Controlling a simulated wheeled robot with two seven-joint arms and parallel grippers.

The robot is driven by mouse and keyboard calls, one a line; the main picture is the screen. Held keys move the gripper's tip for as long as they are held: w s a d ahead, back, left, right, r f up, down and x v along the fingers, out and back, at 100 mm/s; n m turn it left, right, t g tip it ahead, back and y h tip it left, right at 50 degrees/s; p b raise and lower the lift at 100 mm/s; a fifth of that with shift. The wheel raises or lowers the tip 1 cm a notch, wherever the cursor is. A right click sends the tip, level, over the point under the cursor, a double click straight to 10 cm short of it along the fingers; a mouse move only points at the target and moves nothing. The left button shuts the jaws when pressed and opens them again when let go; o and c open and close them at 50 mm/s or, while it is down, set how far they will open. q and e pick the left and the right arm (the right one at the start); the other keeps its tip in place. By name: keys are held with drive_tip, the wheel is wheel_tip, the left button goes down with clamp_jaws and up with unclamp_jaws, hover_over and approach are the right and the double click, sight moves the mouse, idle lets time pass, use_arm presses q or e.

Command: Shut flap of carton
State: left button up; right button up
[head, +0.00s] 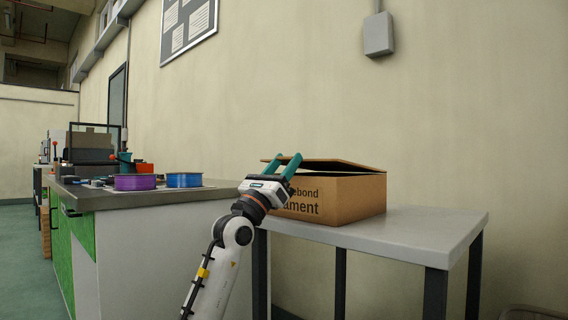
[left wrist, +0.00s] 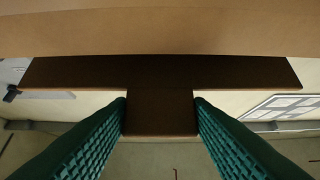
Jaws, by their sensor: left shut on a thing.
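A brown cardboard carton (head: 345,198) with black print stands on the grey side table. Its flap (head: 330,165) lies over the top at a low slant, with a dark gap beneath it at the front. My left gripper (head: 286,158) is at the carton's front left edge with its teal fingers pointing up past the flap. In the left wrist view the fingers (left wrist: 160,112) sit on either side of a dark brown tab (left wrist: 160,115) of the flap (left wrist: 75,72) and are shut on it. The carton's inside is hidden. My right gripper is out of view.
The grey side table (head: 430,228) has bare top to the right of the carton. A workbench (head: 85,193) on the left holds a purple spool (head: 135,182) and a blue spool (head: 184,180). A wall (head: 450,110) rises behind the carton.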

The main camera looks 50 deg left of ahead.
use_arm(q)
drive_tip(key=shift+w+f, duration=0.2)
drive_tip(key=shift+f, duration=0.05)
drive_tip(key=o, duration=1.4)
drive_tip(key=shift+a, duration=0.1)
drive_tip(key=shift+r, duration=0.1)
drive_tip(key=v, duration=1.2)
drive_tip(key=shift+p, duration=0.35)
drive_tip(key=shift+s, duration=0.2)
